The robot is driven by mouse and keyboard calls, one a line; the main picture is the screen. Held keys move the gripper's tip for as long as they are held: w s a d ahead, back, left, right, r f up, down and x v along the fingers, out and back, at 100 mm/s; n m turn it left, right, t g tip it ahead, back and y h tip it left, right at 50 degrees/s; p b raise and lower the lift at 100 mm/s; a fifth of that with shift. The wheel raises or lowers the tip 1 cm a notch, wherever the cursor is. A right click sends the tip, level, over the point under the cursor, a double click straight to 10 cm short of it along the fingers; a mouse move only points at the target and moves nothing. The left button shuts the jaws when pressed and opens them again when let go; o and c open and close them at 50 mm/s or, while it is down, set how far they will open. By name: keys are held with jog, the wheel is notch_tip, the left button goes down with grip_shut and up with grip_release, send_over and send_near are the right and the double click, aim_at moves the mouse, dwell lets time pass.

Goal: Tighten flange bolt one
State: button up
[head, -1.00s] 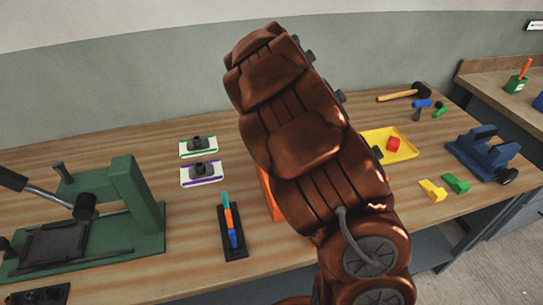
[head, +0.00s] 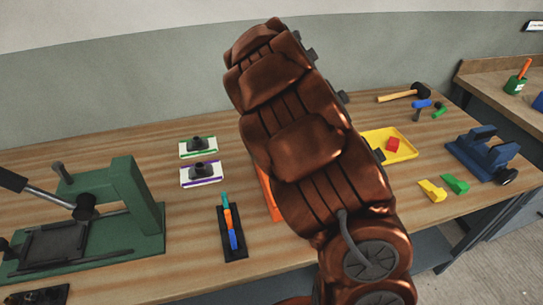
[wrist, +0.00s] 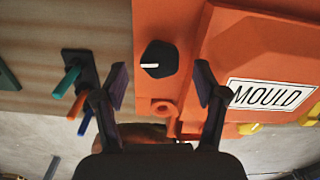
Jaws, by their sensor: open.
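In the wrist view an orange mould (wrist: 185,25) with a white "MOULD" label (wrist: 272,94) fills the right side. A black round bolt knob (wrist: 159,59) with a white mark sits on its flange; I cannot tell which bolt number it is. My gripper (wrist: 160,83) is open, with one finger to each side of the knob in the picture and nothing held. In the head view my arm hides my gripper and most of the mould (head: 266,190).
A dark rack (head: 236,248) with coloured sticks stands left of the mould. A green press (head: 140,205) is at the far left. A yellow tray (head: 405,150), a blue vise (head: 480,155) and a mallet (head: 405,95) are to the right. Two small cards with black parts lie behind the rack.

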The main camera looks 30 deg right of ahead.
notch_tip(320, 180, up, 6)
jog(key=shift+f, duration=0.15)
jog(key=shift+r, duration=0.35)
